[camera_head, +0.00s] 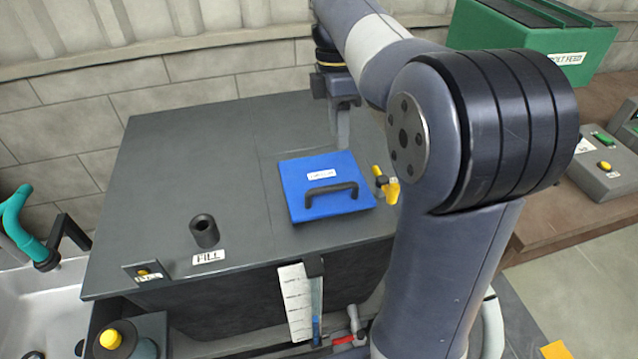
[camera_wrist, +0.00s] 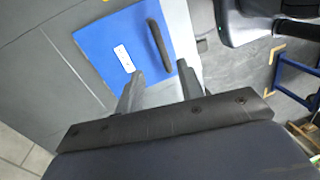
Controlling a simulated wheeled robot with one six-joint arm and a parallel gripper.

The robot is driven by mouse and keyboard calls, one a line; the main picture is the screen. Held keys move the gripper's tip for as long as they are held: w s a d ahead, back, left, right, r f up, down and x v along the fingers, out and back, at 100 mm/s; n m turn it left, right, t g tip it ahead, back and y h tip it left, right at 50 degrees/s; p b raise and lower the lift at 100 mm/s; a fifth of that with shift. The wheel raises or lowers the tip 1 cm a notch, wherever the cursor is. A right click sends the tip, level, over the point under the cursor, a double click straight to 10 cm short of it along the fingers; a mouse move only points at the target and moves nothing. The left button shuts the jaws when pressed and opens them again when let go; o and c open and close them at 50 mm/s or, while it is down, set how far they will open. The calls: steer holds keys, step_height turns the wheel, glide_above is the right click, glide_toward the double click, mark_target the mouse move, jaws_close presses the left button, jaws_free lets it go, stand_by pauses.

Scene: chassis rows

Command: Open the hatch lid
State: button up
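The hatch lid (camera_head: 322,186) is a blue square plate lying flat and shut on top of the dark grey tank (camera_head: 180,165). A black bar handle (camera_head: 331,190) stands near its front edge, and a white label lies behind the handle. My gripper (camera_head: 338,130) is above the tank top, just behind the lid, partly hidden by my arm in the head view. In the wrist view my gripper (camera_wrist: 160,80) has its two fingers apart with nothing between them. The lid (camera_wrist: 112,48) and its handle (camera_wrist: 159,43) lie beyond the fingertips, apart from them.
A yellow valve (camera_head: 388,186) sits right of the lid. A black FILL pipe (camera_head: 204,231) stands on the tank top to the left. A sink (camera_head: 50,305) with a teal tap is at far left. A green hopper (camera_head: 530,38) and control box (camera_head: 605,165) are at right.

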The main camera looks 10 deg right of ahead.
steer(key=shift+n, duration=0.4)
steer(key=f, duration=0.3)
steer(key=s+f, duration=0.1)
steer(key=f, duration=0.3)
steer(key=s+f+b, duration=0.1)
steer(key=f, duration=0.2)
steer(key=shift+a+f, duration=0.15)
steer(key=shift+f, duration=0.15)
jaws_close()
